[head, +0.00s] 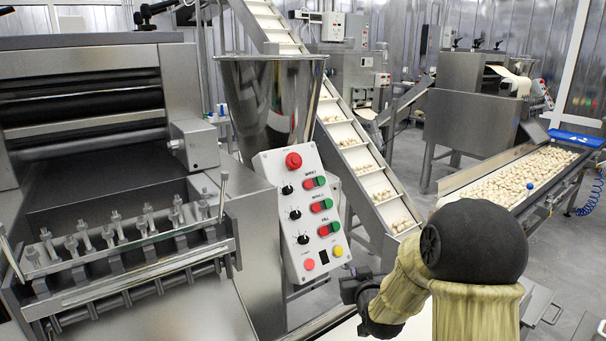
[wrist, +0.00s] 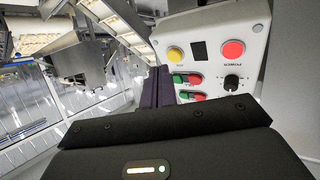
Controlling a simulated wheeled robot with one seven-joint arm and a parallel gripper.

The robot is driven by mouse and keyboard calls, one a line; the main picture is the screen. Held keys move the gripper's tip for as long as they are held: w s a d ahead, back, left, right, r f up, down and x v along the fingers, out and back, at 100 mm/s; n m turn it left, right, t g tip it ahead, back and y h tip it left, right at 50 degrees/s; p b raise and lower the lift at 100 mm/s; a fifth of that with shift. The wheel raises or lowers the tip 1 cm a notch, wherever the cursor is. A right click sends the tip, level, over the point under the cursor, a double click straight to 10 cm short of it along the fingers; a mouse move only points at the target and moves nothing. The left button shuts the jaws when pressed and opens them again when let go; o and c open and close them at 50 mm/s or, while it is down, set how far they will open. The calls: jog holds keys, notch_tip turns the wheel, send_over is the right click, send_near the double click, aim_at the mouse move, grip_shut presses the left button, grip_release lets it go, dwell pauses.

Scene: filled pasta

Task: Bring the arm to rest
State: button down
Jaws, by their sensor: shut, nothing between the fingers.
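My gripper (head: 352,287) is dark and small in the head view, just right of the lower edge of a white control panel (head: 309,222). In the wrist view its dark fingers (wrist: 157,88) are together with nothing seen between them. They stand in front of the left side of the panel, which fills the upper right of that view (wrist: 207,62). I cannot tell whether the fingers touch the panel. The panel has a red emergency button, black knobs, green and red push buttons and a yellow button. My arm is bent at the lower right of the head view.
A steel pasta machine (head: 95,110) with a row of bolts stands at left. A steel hopper (head: 270,95) and an inclined conveyor (head: 358,155) rise behind the panel. A belt of pasta (head: 525,175) lies at right. Grey floor shows between.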

jog(key=s+f+m+g, duration=0.3)
jog(key=s+g, duration=0.9)
jog(key=s, duration=1.5)
notch_tip(320, 180, up, 15)
jog(key=n+p, duration=0.1)
jog(key=p, duration=1.5)
jog(key=shift+d+h, duration=0.25)
jog(key=shift+h, duration=0.15)
jog(key=shift+w, duration=0.1)
